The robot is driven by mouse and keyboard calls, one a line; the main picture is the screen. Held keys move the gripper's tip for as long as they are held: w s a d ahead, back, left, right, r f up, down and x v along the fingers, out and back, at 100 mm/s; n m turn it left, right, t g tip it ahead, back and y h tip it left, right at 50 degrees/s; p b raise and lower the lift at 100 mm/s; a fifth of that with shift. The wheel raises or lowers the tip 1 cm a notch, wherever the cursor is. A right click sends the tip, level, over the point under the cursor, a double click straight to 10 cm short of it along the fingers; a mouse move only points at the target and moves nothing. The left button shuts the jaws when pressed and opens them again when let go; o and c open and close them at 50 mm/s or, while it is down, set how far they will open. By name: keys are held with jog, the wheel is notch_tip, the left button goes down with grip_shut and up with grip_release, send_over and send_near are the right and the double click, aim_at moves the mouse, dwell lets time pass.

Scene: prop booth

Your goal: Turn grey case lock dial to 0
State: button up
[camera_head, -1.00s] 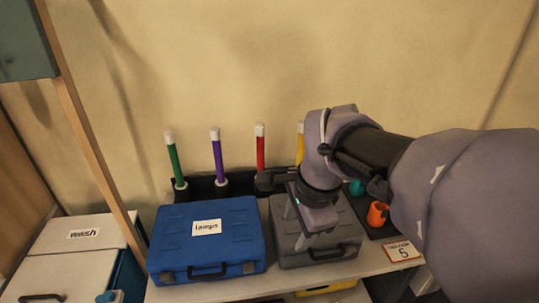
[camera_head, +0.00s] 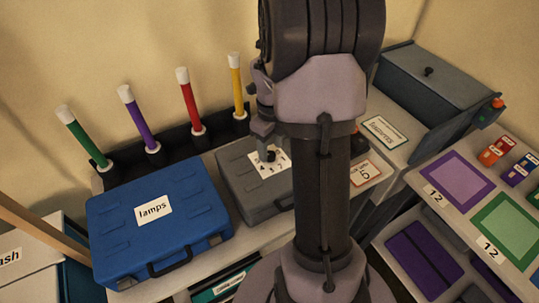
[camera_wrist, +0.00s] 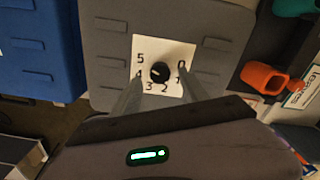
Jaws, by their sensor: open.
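The grey case (camera_head: 232,182) lies flat on the bench beside the blue case. On its lid a white plate (camera_head: 284,158) carries a round black dial (camera_wrist: 160,72), ringed by the digits 0 to 5. A small pale mark shows on the dial, but I cannot tell which digit it points at. The 0 is at the plate's right in the wrist view. My gripper (camera_wrist: 160,88) is open and empty over the lid, its fingers to either side of the dial's lower edge in that view. They look clear of the dial. My arm hides the case's right side in the head view.
The blue case (camera_head: 195,220) labelled lamps lies close at left. Several upright coloured tubes (camera_head: 190,100) stand behind the cases. An orange cup (camera_wrist: 265,78) is right of the grey case. A dark grey box (camera_head: 440,75) and a shelf with coloured squares (camera_head: 455,180) stand at right.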

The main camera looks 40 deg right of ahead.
notch_tip(320, 180, down, 2)
jog(key=shift+w+f, duration=0.1)
jog(key=shift+f, duration=0.05)
grip_shut()
